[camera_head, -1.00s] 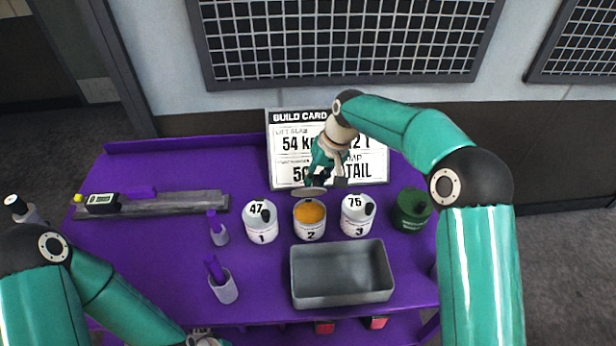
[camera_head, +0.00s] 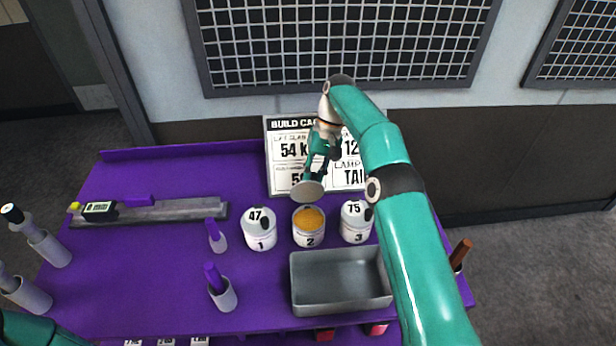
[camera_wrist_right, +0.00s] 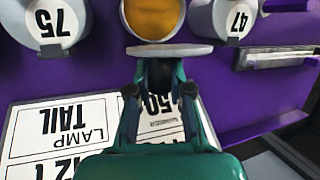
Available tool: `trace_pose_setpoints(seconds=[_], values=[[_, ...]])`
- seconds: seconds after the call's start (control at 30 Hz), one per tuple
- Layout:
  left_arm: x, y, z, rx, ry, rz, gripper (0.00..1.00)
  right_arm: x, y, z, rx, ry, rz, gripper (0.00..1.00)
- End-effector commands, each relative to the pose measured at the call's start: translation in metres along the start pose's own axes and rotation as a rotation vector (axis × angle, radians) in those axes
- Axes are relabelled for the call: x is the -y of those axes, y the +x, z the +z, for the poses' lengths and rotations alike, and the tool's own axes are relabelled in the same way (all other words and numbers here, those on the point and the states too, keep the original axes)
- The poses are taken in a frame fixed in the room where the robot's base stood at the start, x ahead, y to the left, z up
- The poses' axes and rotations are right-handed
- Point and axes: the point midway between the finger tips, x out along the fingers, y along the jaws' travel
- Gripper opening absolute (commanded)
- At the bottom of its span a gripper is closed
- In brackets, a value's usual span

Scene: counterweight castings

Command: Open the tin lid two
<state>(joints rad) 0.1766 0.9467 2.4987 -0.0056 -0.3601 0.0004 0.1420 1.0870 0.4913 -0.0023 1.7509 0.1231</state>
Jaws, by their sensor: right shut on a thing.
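Tin two (camera_head: 309,235) stands open in the middle of the row, and its orange-yellow contents (camera_head: 309,218) show. My right gripper (camera_head: 313,172) is shut on the round grey lid (camera_head: 307,191), tilted up at the tin's back rim. In the wrist view the lid (camera_wrist_right: 170,50) is seen edge-on between my fingertips (camera_wrist_right: 160,68), beside the open tin (camera_wrist_right: 153,18). I cannot tell whether lid and rim touch. My left gripper is out of the picture; only a bit of my left arm shows at the lower left.
Closed tin one (camera_head: 259,232) and tin three (camera_head: 355,224) flank tin two. A grey tray (camera_head: 340,306) lies in front. A build card (camera_head: 284,180) stands behind. Purple-topped bottles (camera_head: 222,292) stand left, a grey rail (camera_head: 180,209) further left. My right arm covers the table's right part.

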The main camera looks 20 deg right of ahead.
Motion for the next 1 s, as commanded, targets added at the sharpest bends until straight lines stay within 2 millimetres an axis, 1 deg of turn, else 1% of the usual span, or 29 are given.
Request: trace_pose_setpoints(seconds=[0.03, 0.1, 0.47, 0.5, 0.57, 0.6, 0.63, 1.0], values=[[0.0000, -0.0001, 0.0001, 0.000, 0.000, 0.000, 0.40, -0.0042, -0.0019, -0.0012, -0.006, 0.009, 0.002, 0.00], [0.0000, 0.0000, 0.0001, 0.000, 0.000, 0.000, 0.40, -0.0051, -0.0022, -0.0004, -0.002, 0.011, 0.001, 0.00], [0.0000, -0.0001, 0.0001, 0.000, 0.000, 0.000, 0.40, -0.0060, -0.0016, 0.0015, 0.006, 0.014, 0.000, 0.00], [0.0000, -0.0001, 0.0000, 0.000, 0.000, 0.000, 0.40, -0.0061, -0.0015, 0.0016, 0.006, 0.014, 0.000, 0.26], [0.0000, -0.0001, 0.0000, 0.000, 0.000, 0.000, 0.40, -0.0061, -0.0014, 0.0017, 0.006, 0.014, -0.001, 0.36], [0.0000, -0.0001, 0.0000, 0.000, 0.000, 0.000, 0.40, -0.0060, -0.0014, 0.0016, 0.006, 0.013, -0.001, 0.43], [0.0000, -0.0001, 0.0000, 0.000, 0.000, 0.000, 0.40, -0.0059, -0.0013, 0.0016, 0.006, 0.013, -0.001, 0.47], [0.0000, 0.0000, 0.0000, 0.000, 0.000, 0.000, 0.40, -0.0050, -0.0011, 0.0016, 0.006, 0.011, -0.003, 0.47]])
